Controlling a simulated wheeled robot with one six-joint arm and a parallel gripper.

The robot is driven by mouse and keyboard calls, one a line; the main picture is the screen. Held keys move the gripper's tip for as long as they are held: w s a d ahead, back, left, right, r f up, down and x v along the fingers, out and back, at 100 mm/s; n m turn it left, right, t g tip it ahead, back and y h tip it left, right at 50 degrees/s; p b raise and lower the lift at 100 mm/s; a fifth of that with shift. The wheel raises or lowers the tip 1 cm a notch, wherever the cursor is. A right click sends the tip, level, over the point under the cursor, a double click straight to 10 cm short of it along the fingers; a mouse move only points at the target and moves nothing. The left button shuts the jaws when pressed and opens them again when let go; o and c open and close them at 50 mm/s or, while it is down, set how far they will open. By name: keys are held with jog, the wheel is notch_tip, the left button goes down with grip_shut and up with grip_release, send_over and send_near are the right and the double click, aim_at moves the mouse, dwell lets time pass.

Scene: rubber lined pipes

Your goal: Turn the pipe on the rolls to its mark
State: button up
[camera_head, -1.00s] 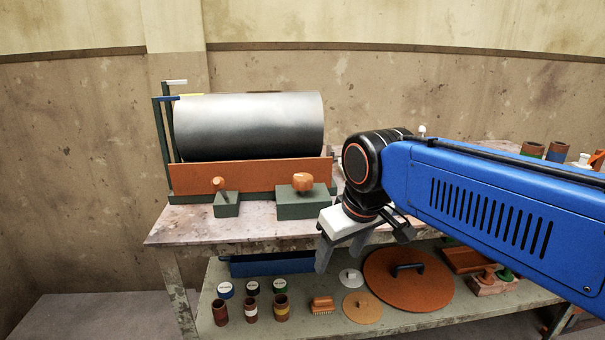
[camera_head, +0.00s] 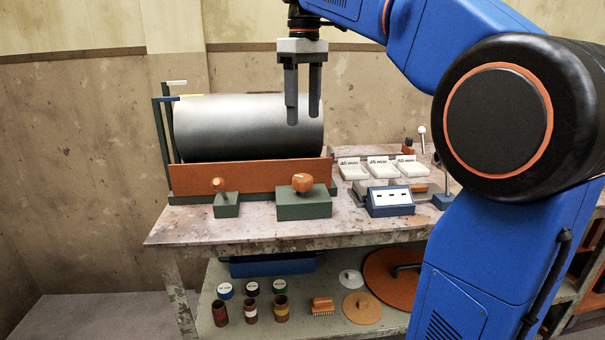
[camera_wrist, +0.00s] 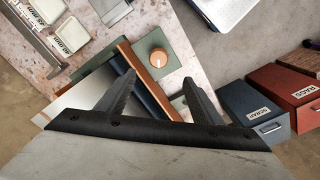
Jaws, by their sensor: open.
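The pipe (camera_head: 235,130) is a large grey metal cylinder lying level on the rolls, behind an orange front board (camera_head: 250,177). No mark can be made out on its visible side. A blue-topped pointer post (camera_head: 164,125) stands at its left end. My gripper (camera_head: 303,122) points down, open and empty, in front of the pipe's right part in the head view. Whether it touches the pipe cannot be told. In the wrist view the open fingers (camera_wrist: 157,95) spread over the orange board's edge, with a green block and orange knob (camera_wrist: 158,60) beyond them.
Two green blocks with an orange lever (camera_head: 219,184) and an orange knob (camera_head: 302,182) stand before the board. Labelled white pads (camera_head: 382,168) and a blue gauge box (camera_head: 390,200) lie to the right. Tins and discs fill the lower shelf (camera_head: 300,325). Bins (camera_wrist: 258,112) show in the wrist view.

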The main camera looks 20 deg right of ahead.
aim_at(303, 177)
jog(key=f, duration=1.6)
jog(key=shift+w+f, duration=0.3)
jog(key=shift+w, duration=0.1)
jog(key=c, duration=1.1)
